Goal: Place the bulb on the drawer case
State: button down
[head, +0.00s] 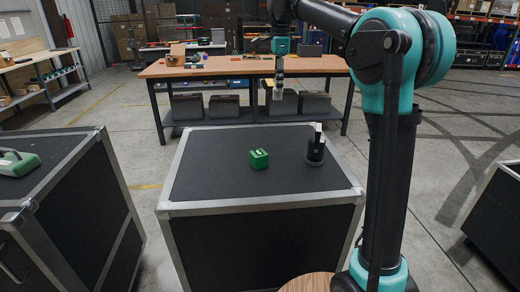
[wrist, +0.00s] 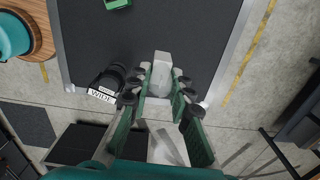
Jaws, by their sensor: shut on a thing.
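My gripper (head: 278,88) hangs above the far part of the big black case in the head view. In the wrist view my gripper (wrist: 162,98) is shut on a pale, whitish thing, which appears to be the bulb (wrist: 162,66). The fingers hide part of it, and its shape is hard to make out. A small green box (head: 259,159), possibly the drawer case, sits on the black case top, nearer than my gripper in the head view. Its edge shows at the top of the wrist view (wrist: 118,3).
The metal-edged black case (head: 210,165) has free room on its top. A black upright object (head: 315,150) stands right of the green box; its label reads WIDE in the wrist view (wrist: 103,88). A wooden workbench (head: 225,67) stands behind. Another case (head: 60,165) is at left.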

jog(key=shift+n, duration=0.3)
jog(key=shift+w+d+f, duration=0.25)
jog(key=shift+w+f, duration=0.25)
jog(key=shift+f, duration=2.75)
jog(key=shift+w+d+f, duration=0.3)
jog(key=shift+w+f, duration=0.25)
jog(key=shift+f, duration=2.75)
jog(key=shift+w+d+f, duration=0.25)
jog(key=shift+w+f, duration=0.25)
jog(key=shift+f, duration=2.75)
jog(key=shift+f, duration=0.25)
jog(key=c, duration=1.4)
grip_release()
jog(key=shift+o, duration=0.2)
jog(key=shift+r, duration=0.1)
notch_tip(320, 180, up, 12)
jog(key=shift+r, duration=0.2)
